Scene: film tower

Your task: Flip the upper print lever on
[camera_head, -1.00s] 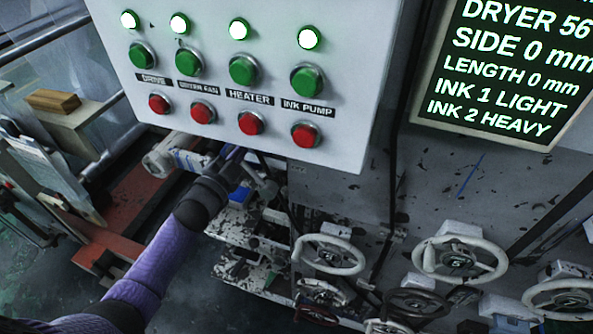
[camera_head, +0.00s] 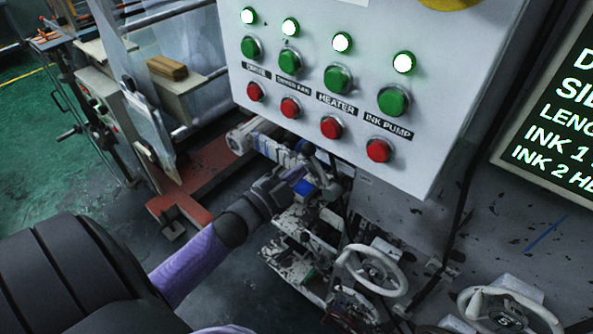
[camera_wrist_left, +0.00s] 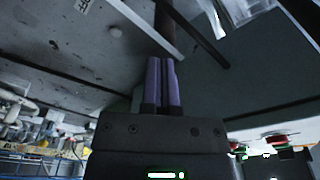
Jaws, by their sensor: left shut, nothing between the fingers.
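My left gripper (camera_head: 292,178) is below the lower left edge of the white control panel, beside the cluttered white and blue machine parts (camera_head: 322,187). In the left wrist view its two purple fingers (camera_wrist_left: 161,62) lie against each other with nothing between them. A dark rod rises just beyond the fingertips in that view; I cannot tell if they touch it. I cannot make out which part is the upper print lever; small parts near the gripper are dark and partly covered by it. My right gripper is not in view.
The control panel (camera_head: 300,50) with lit lamps, green and red buttons hangs above the gripper. White handwheels (camera_head: 372,270) stand to the lower right. A red base (camera_head: 205,175) lies left, with a wooden block (camera_head: 166,69) behind. Green floor (camera_head: 45,150) is open at far left.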

